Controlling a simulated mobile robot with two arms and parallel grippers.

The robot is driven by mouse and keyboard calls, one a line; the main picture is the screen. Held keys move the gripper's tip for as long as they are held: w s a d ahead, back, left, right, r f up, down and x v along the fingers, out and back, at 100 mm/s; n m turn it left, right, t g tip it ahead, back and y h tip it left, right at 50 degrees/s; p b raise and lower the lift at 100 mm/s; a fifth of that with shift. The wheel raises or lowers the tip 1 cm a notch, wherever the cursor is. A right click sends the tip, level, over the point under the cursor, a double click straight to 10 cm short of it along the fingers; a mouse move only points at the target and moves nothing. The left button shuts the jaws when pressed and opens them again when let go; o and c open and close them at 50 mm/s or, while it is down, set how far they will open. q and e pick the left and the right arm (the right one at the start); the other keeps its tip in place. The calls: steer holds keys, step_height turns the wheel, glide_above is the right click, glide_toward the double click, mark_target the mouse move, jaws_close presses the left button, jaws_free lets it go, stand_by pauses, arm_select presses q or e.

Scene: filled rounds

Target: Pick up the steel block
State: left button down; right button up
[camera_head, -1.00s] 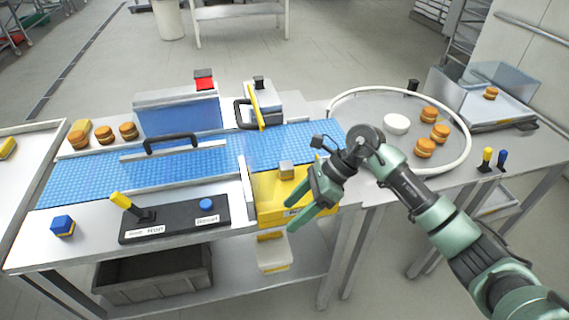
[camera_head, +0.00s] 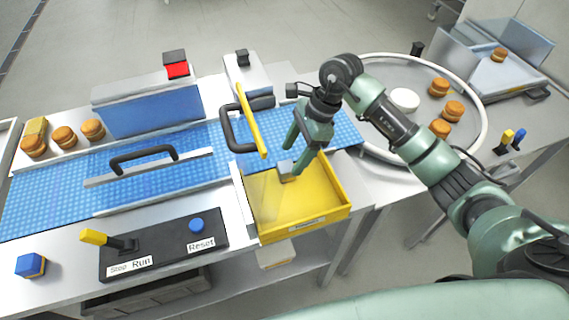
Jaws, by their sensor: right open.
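The steel block (camera_head: 285,168) is a small grey block at the far side of the yellow tray (camera_head: 322,215), close to the edge of the blue belt (camera_head: 335,128). I cannot tell whether it rests on the tray floor or higher. My right gripper (camera_head: 292,159) is open and points down at the block, its fingertips just above and beside it. One finger partly covers the block. I cannot tell whether the fingers touch it. My left gripper is out of view.
The control panel with lever and blue button (camera_head: 196,225) lies front left. A round rimmed table (camera_head: 480,120) with several burgers and a white dish (camera_head: 404,100) is at right. The tray's front part is clear.

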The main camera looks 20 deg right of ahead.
steer(key=shift+s+a+f+p, duration=0.25)
steer(key=shift+a+f+p, duration=0.3)
steer(key=shift+f+p, duration=0.3)
steer(key=x, duration=0.1)
steer(key=p+x, duration=0.1)
steer(key=shift+w+f, duration=0.3)
steer(key=shift+f, duration=0.05)
steer(key=shift+a+f, duration=0.1)
steer(key=shift+f, duration=0.3)
steer(key=c, duration=1.1)
jaws_close()
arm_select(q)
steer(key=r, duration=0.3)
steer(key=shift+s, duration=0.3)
